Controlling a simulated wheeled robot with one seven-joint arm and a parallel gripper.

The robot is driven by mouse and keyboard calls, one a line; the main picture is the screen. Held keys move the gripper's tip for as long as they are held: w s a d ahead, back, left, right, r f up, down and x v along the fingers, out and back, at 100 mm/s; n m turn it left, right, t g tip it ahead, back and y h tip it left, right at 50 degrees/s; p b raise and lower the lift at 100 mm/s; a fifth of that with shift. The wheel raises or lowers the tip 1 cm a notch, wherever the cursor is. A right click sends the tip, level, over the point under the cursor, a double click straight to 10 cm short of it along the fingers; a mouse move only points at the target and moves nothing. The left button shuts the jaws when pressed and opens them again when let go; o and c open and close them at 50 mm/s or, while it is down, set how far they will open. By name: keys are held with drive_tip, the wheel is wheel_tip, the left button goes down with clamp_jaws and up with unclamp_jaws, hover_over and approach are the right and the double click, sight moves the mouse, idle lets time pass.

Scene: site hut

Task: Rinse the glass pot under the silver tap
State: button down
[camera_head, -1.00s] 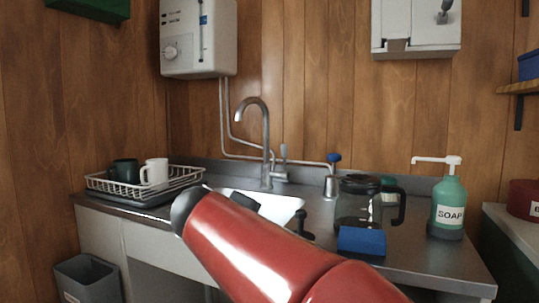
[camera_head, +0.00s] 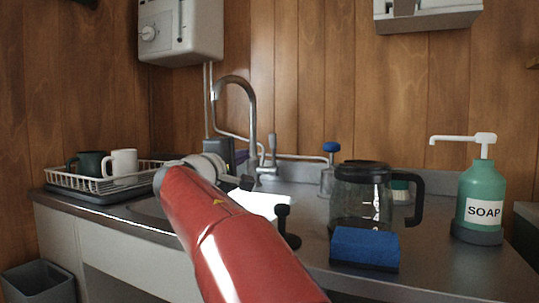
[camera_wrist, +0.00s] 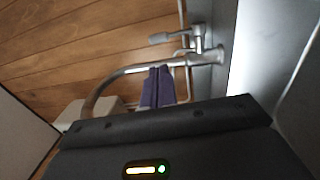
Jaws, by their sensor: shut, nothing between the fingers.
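The glass pot (camera_head: 345,207) stands upright on the steel counter, right of the sink. It has a dark lid and a black handle on its right. The silver tap (camera_head: 251,112) arches over the sink, with a small lever (camera_head: 271,152) at its right. My gripper (camera_head: 241,157) is beside the tap in the head view, partly hidden by my red arm. In the wrist view its purple fingers (camera_wrist: 157,87) are together and empty, in front of the tap's spout (camera_wrist: 112,82). I cannot tell whether they touch it. No water shows.
A blue sponge (camera_head: 364,249) lies right in front of the pot. A green soap bottle (camera_head: 478,190) stands right of it, and a black-knobbed item (camera_head: 284,228) left. A blue-topped item (camera_head: 328,178) stands behind. A rack (camera_head: 85,184) with mugs is far left.

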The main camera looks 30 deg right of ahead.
sight(271, 139)
drive_tip(key=p+x, duration=0.1)
drive_tip(key=x, duration=0.3)
drive_tip(key=p+x, duration=0.1)
drive_tip(key=x, duration=0.3)
drive_tip(key=p+x, duration=0.2)
drive_tip(key=x, duration=0.2)
drive_tip(key=shift+w+d+r, duration=0.2)
drive_tip(key=shift+d+r, duration=0.1)
drive_tip(key=shift+r, duration=0.05)
drive_tip(key=shift+w+d, duration=0.3)
drive_tip(key=shift+d, duration=0.2)
drive_tip(key=shift+w+d+r, duration=0.35)
drive_tip(key=shift+d+r, duration=0.05)
drive_tip(key=shift+d, duration=0.2)
